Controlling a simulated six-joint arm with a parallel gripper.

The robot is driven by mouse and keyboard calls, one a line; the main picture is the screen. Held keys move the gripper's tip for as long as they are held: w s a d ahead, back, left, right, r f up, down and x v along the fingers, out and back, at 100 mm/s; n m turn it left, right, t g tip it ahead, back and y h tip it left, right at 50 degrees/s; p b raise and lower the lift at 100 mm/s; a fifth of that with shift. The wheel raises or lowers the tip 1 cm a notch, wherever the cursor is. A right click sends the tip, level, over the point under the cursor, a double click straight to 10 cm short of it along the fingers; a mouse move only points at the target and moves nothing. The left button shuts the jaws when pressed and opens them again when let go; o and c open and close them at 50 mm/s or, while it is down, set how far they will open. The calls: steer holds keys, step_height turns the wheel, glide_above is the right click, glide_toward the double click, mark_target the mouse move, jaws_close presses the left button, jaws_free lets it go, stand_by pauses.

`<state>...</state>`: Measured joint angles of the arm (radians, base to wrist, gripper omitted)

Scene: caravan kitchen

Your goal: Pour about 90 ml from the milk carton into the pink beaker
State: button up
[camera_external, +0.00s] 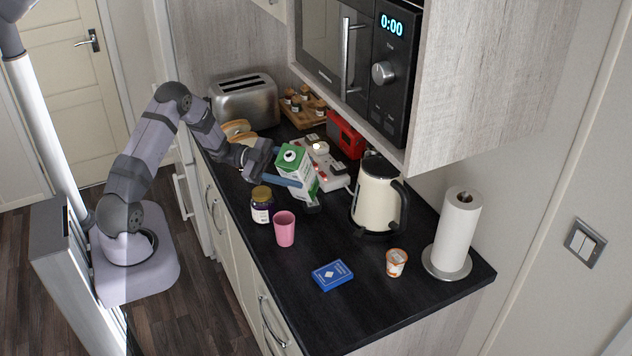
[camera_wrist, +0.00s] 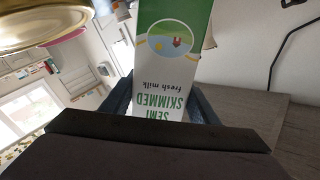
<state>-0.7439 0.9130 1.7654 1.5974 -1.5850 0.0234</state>
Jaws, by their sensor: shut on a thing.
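My gripper (camera_external: 300,192) is shut on the green and white milk carton (camera_external: 295,166) and holds it beside the jar. The beaker's contents cannot be made out. No stream of milk is visible.
A dark jar (camera_external: 262,209) with a gold lid (camera_wrist: 60,18) stands left of the beaker. The kettle (camera_external: 377,200) and power strip (camera_external: 328,170) are behind.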

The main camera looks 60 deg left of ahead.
steer(key=shift+s+d+f+m+b, duration=0.2)
steer(key=shift+f+m+b, duration=0.3)
steer(key=shift+m+b, duration=0.4)
steer(key=shift+w+a+r+m, duration=0.15)
steer(key=shift+r+m, duration=0.2)
steer(key=shift+m, duration=0.35)
steer(key=m+b, duration=0.1)
steer(key=m, duration=0.1)
steer(key=w+a+m+b, duration=0.1)
steer(key=shift+r+m+b, duration=0.15)
steer(key=shift+m+b, duration=0.2)
steer(key=shift+m, duration=0.05)
steer(key=shift+w+a+f+m+b, duration=0.1)
steer(key=shift+w+f+m+b, duration=0.1)
steer(key=shift+f+m+b, duration=0.8)
steer(key=shift+s+d+r+m+b, duration=0.15)
steer(key=shift+r+m+b, duration=0.25)
steer(key=shift+r+b, duration=0.2)
steer(key=shift+s+d+r+m+b, duration=0.15)
steer(key=shift+r+m+b, duration=0.25)
steer(key=shift+r+b, duration=0.2)
steer(key=shift+a+f+b, duration=0.1)
steer(key=shift+f+b, duration=0.1)
steer(key=shift+b, duration=0.25)
steer(key=shift+m+b, duration=0.4)
steer(key=shift+b, duration=0.1)
steer(key=shift+r+m+b, duration=0.1)
steer(key=shift+m+b, duration=1)
steer(key=shift+b, duration=1.3)
